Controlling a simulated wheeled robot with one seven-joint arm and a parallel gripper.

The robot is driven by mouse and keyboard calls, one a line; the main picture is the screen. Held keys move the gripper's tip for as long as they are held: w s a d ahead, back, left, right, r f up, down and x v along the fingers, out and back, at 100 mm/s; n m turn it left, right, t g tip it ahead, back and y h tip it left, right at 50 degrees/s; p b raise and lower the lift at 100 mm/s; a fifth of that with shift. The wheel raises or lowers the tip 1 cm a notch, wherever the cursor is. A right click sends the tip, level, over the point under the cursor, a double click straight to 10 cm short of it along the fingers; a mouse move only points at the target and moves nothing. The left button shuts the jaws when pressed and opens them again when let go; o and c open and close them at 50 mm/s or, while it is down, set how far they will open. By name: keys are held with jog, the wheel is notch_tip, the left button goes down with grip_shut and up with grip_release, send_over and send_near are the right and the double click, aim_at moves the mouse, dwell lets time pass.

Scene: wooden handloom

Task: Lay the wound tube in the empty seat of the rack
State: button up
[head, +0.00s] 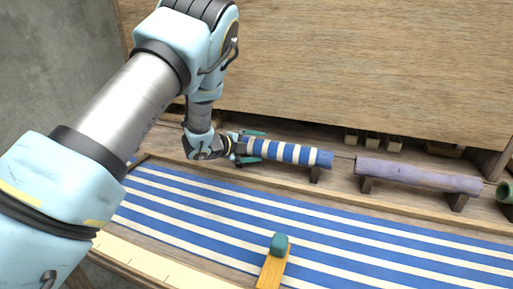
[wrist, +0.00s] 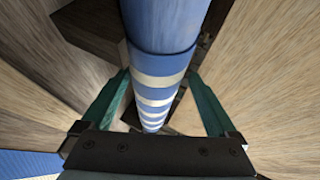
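The wound tube (head: 290,152), blue with white bands, lies near level at the back of the loom, its right end over a dark rack block (head: 316,174). Whether it rests fully in the seat cannot be told. My gripper (head: 250,147) is at the tube's left end, with a green finger on each side. In the wrist view the tube (wrist: 163,62) runs between the widely spread fingers (wrist: 159,90), with gaps beside it. The left-hand support is hidden behind my gripper.
A purple tube (head: 415,174) lies on two dark blocks to the right, and a green tube end (head: 505,191) is at the right edge. Blue-and-white cloth (head: 200,208) spreads in front. A teal-topped wooden handle (head: 279,245) stands at the front. A wooden panel (head: 330,65) rises behind.

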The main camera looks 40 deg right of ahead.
jog(key=shift+o, duration=0.2)
jog(key=shift+a, duration=0.15)
jog(key=shift+a+r, duration=0.1)
jog(key=shift+a, duration=0.25)
jog(key=b+v, duration=0.3)
jog(key=v, duration=0.7)
jog(key=shift+d+r, duration=0.1)
